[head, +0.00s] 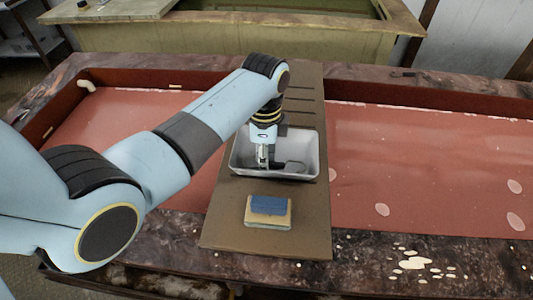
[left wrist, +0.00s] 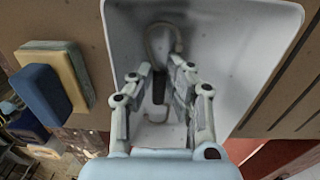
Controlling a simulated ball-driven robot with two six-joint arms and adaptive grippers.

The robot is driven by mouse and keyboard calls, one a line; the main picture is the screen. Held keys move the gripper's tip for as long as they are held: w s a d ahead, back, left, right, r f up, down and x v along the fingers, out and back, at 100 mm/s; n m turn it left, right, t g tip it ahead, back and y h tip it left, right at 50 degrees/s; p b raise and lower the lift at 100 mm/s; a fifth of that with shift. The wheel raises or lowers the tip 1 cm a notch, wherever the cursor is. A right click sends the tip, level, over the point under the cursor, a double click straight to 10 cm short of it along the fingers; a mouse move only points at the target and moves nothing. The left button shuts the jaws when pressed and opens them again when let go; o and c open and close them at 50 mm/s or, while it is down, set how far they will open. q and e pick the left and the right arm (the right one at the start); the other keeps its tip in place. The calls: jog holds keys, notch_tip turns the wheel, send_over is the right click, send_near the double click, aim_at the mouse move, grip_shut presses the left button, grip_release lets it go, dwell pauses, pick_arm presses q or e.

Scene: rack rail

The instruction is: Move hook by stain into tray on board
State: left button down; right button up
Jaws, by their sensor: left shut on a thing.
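A pale grey tray (head: 308,148) stands on the brown board (head: 228,205); its inside fills the middle of the left wrist view (left wrist: 235,50). My left gripper (head: 263,160) reaches down into the tray and is shut on a hook. The hook (left wrist: 151,45) shows in the left wrist view as a curved grey-brown piece, with a dark part running between the fingertips (left wrist: 161,78). The head view shows a dark shape beside the fingers, inside the tray. I cannot tell whether the hook touches the tray floor. My right gripper is not in view.
A blue and tan sponge (head: 268,207) lies on the board in front of the tray. The red table bed (head: 420,170) has pale stains and raised edges. White spots (head: 412,263) mark the front right rim. A small pale piece (head: 87,86) sits in the far left corner.

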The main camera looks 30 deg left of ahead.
pick_arm(q)
jog(key=shift+s, duration=0.25)
jog(key=c, duration=1.6)
grip_release()
jog(key=shift+w+f, duration=0.2)
jog(key=shift+w, duration=0.05)
jog(key=shift+s, duration=0.15)
jog(key=shift+r, duration=0.3)
jog(key=r, duration=0.8)
jog(key=r+b, duration=0.1)
jog(key=r, duration=0.3)
jog(key=shift+w+a, duration=0.1)
jog(key=shift+w, duration=0.15)
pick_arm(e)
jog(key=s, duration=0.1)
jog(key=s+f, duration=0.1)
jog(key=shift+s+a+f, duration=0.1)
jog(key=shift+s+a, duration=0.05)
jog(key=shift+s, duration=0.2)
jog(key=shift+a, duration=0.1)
